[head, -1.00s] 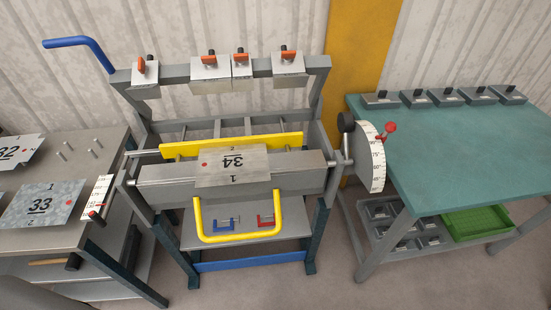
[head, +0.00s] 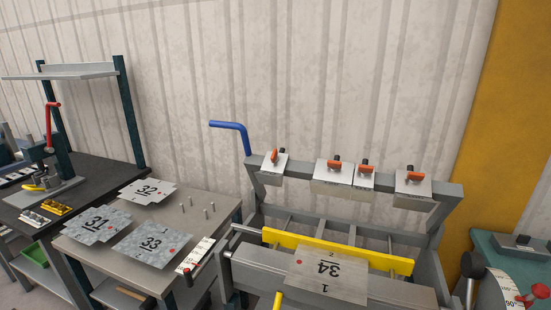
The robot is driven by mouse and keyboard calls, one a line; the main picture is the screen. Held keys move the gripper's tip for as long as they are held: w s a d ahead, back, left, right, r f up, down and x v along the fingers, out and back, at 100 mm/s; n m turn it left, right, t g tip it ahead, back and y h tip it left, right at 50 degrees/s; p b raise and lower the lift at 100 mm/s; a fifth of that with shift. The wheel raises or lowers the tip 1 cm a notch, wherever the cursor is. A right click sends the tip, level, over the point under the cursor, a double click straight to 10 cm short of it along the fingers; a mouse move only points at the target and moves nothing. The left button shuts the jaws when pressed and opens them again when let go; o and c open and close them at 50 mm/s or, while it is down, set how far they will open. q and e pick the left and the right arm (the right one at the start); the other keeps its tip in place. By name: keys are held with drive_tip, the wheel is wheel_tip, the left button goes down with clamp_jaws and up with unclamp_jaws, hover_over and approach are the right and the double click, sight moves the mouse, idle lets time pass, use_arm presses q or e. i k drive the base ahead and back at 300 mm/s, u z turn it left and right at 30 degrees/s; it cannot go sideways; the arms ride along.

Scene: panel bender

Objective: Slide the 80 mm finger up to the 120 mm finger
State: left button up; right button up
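Four grey clamping fingers with orange levers hang on the upper beam (head: 385,180) of the panel bender; no width marks are readable. The leftmost finger (head: 272,170) is fairly narrow and stands apart. To its right, across a gap of bare beam, is a wide finger (head: 331,184). A narrow finger (head: 363,183) sits against or almost against that one's right side. Another wide finger (head: 412,192) stands apart at the right. I cannot tell from labels which is 80 mm or 120 mm. Neither of my grippers is in view.
Sheet 34 (head: 324,280) lies on the bender bed before a yellow bar (head: 385,262). A blue handle (head: 231,125) sticks up at the beam's left. Sheets 31 (head: 95,232), 32 (head: 147,197) and 33 (head: 152,253) lie on the left table. An angle dial (head: 505,290) is at right.

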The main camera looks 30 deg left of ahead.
sight(270, 173)
drive_tip(key=u, duration=1)
